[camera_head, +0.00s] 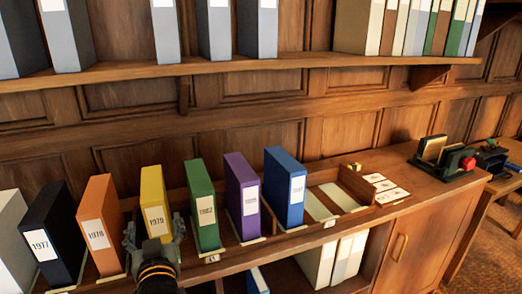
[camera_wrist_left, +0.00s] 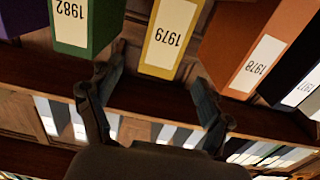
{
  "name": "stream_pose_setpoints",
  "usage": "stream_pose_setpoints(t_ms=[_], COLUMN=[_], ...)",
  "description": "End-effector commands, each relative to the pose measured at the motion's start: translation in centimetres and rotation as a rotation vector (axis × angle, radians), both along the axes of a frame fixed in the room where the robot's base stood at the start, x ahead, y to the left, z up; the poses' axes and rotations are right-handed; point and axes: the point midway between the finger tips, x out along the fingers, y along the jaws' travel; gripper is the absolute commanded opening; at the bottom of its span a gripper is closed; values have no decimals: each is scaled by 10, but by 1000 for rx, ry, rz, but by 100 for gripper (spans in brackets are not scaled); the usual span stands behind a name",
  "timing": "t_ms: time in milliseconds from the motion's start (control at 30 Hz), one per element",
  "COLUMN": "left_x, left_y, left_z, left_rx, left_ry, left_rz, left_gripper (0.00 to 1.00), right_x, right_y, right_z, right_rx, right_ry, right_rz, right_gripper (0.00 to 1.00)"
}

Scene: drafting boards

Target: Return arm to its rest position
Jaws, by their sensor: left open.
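My left gripper (camera_head: 154,230) is open and empty, in front of the yellow binder (camera_head: 154,190) labelled 1979. In the left wrist view its spread fingers (camera_wrist_left: 157,72) point toward the lower part of that yellow binder (camera_wrist_left: 170,35). The gripper hides part of the binder's bottom in the head view; I cannot tell the exact gap. The binder stands upright in a row between the orange 1978 binder (camera_head: 101,225) and the green binder (camera_head: 202,200), which reads 1982 in the wrist view (camera_wrist_left: 85,25). My right gripper is not in view.
The black 1977 binder (camera_head: 50,235) stands left; purple (camera_head: 242,195) and blue (camera_head: 284,185) binders stand right. Cards (camera_head: 385,188) and a green device with a red knob (camera_head: 462,163) lie farther right. A wall shelf (camera_head: 240,66) with binders runs above.

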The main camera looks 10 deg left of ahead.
Motion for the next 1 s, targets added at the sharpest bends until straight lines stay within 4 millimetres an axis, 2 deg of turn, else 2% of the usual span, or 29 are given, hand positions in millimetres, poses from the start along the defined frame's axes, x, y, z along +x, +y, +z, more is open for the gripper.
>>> stream_pose_setpoints(t_ms=[67,167,267,300,400,500,600,800,1000], left_x=[-5,-20,-51,-67,-106,-143,-177,-245,-231], left_y=[-2,-10,-27,-35,-54,-70,-84,-107,-110], left_z=[-20,-67,-130,-154,-199,-229,-251,-278,-339], left_rx=[-13,-48,-92,-109,-140,-164,-182,-214,-221], left_ry=[62,219,447,542,741,900,1032,1263,1288], left_rz=[-16,-64,-147,-186,-281,-366,-443,-595,-595], left_gripper=[79,79,79,79,79,79,79,79,79], right_x=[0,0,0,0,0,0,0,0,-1], right_y=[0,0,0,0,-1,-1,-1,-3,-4], right_z=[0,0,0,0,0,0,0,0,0], right_rx=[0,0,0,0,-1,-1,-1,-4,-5], right_ry=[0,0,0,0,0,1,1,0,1], right_rz=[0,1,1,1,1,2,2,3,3], right_gripper=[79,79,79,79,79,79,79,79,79])
